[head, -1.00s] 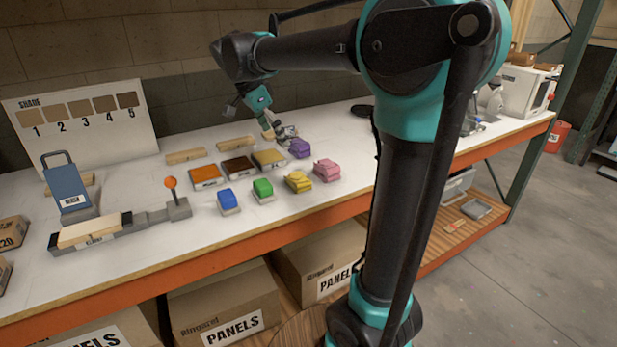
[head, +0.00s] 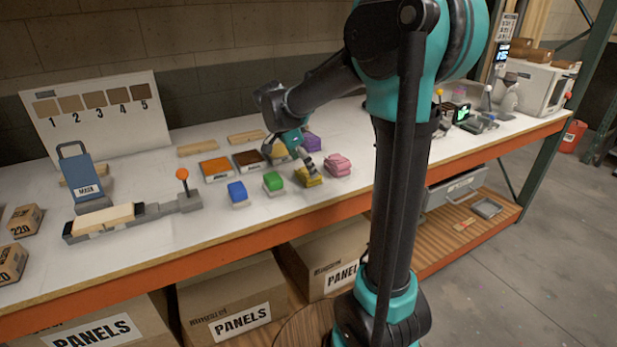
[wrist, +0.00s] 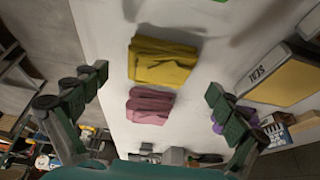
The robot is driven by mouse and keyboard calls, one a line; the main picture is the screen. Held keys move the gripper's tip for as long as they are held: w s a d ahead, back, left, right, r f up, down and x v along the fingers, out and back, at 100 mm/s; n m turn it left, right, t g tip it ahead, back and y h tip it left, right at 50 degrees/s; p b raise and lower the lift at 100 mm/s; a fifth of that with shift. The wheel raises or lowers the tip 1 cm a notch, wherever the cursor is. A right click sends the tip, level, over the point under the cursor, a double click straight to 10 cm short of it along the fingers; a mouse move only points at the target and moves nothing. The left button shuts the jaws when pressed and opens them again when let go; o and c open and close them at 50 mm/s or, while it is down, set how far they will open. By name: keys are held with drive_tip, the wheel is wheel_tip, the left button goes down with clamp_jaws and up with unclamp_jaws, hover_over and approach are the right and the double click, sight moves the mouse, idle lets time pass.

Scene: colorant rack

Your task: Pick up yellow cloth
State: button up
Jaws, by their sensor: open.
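In the wrist view the yellow cloth (wrist: 162,62) lies ahead of my gripper, in line with the gap between the fingers. My gripper (wrist: 158,92) is open, its two green and black fingers spread wide with nothing between them in contact. In the head view my gripper (head: 309,166) is just above the yellow cloth and partly covers it. I cannot tell the exact height.
A pink cloth (head: 338,165) lies close beside the yellow one. Colour trays (head: 215,168) lie behind. The bench's orange front edge (head: 230,248) is close.

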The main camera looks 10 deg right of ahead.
sight(307, 172)
drive_tip(key=shift+x, duration=1.3)
drive_tip(key=shift+c, duration=0.6)
drive_tip(key=c, duration=1)
drive_tip(key=shift+r, duration=0.1)
wheel_tip(307, 172, up, 20)
drive_tip(key=shift+f, duration=0.1)
